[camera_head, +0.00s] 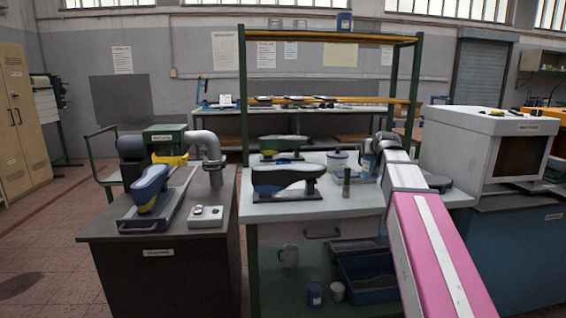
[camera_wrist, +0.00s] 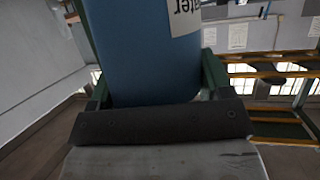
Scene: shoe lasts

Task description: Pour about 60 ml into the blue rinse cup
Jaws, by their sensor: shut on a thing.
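My gripper (camera_wrist: 155,82) is shut on a blue container (camera_wrist: 140,45) in the wrist view, with green fingers on both sides of it. A white label with upside-down lettering ending in "ater" shows on its side; its mouth and contents are out of view. In the head view my arm reaches over the white workbench, and its wrist hides the gripper and most of what it holds. A blue cup (camera_head: 315,294) stands on the bench's lower shelf, and another blue can (camera_head: 344,21) stands on the top rack shelf. I cannot tell which is the rinse cup.
The workbench (camera_head: 290,213) carries a dark-and-white shoe last on a stand (camera_head: 286,182), a lidded pale pot (camera_head: 337,160) and a dark cylinder (camera_head: 346,184). A white cabinet (camera_head: 465,150) stands right. A blue bin (camera_head: 368,290) and a pale cup (camera_head: 337,291) are below.

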